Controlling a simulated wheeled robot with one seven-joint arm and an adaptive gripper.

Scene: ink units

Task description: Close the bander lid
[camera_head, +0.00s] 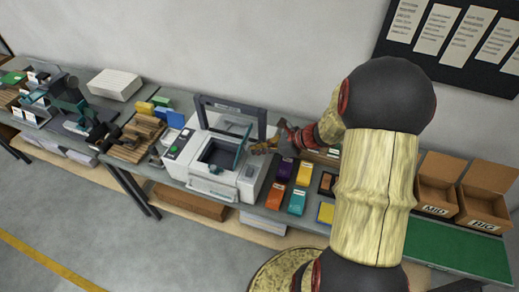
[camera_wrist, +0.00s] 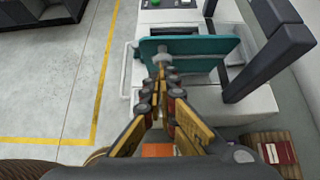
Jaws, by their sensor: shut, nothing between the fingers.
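The bander is a white boxy machine (camera_head: 187,153) in the middle of the bench. Its lid, a dark frame (camera_head: 263,122) with a clear pane, stands raised at the back. In the wrist view the dark frame (camera_wrist: 262,72) shows at the right. A teal plate (camera_head: 241,143) stands upright over the bander's dark opening; it also shows in the wrist view (camera_wrist: 210,46). My gripper (camera_head: 256,149) is shut and empty at the bander's right side. In the wrist view its fingertips (camera_wrist: 163,78) are close to the teal plate; whether they touch it I cannot tell.
Colored ink boxes (camera_head: 297,202) stand right of the bander. Blue and yellow packs (camera_head: 172,121) and brown wooden slats (camera_head: 135,137) lie to its left. Open cartons marked MID (camera_head: 436,211) and BIG (camera_head: 483,224) stand at the right. The floor in front is clear.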

